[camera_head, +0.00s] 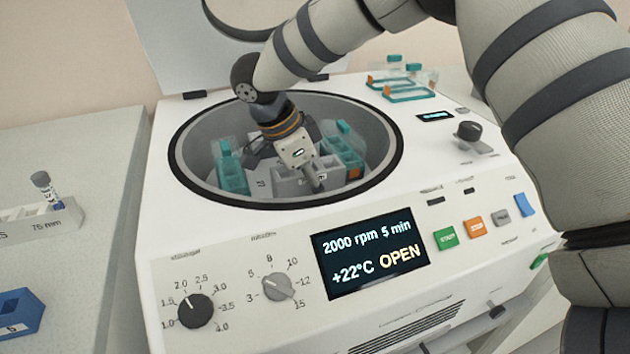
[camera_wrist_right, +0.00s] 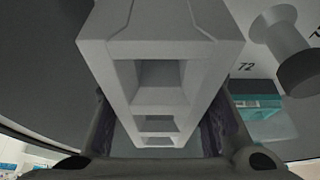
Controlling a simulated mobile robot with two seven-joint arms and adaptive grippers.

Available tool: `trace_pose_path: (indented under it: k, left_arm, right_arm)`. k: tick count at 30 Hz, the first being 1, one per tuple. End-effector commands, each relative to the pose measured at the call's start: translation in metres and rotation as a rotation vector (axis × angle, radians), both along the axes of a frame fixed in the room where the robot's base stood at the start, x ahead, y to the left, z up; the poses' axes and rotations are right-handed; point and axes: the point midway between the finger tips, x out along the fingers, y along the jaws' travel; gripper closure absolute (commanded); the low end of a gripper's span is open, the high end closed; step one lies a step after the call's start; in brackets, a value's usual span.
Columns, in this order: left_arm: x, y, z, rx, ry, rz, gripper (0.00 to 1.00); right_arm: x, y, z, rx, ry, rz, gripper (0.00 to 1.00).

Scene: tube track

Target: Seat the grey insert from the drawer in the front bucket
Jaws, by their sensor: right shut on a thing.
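The grey insert (camera_head: 292,187), a pale block with square openings, is inside the open centrifuge bowl near its front wall. My right gripper (camera_head: 298,165) reaches down into the bowl and is shut on it. In the right wrist view, the insert (camera_wrist_right: 160,30) fills the middle between the fingers of my gripper (camera_wrist_right: 165,140). The front bucket cannot be made out; the insert, gripper and bowl rim cover that area. I cannot tell whether the insert is seated or held above. My left gripper is not in view.
Teal-and-clear buckets stand at the bowl's left (camera_head: 231,172) and right (camera_head: 343,148). The lid (camera_head: 200,45) is up behind. Teal pieces (camera_head: 408,92) lie on the back right deck. A tube rack (camera_head: 45,222) is at left.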

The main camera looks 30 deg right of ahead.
Motion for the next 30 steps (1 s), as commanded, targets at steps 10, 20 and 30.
trace_pose_path:
  k: [10, 20, 30]
  left_arm:
    - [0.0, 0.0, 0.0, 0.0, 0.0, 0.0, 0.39]
    - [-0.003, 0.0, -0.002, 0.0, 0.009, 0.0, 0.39]
    - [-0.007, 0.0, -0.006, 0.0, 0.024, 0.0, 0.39]
  right_arm:
    - [0.0, 0.0, -0.003, 0.0, 0.0, 0.0, 0.89]
    - [0.0, 0.0, -0.017, 0.0, 0.005, 0.0, 0.89]
    - [-0.002, 0.0, -0.039, 0.005, 0.015, 0.002, 0.89]
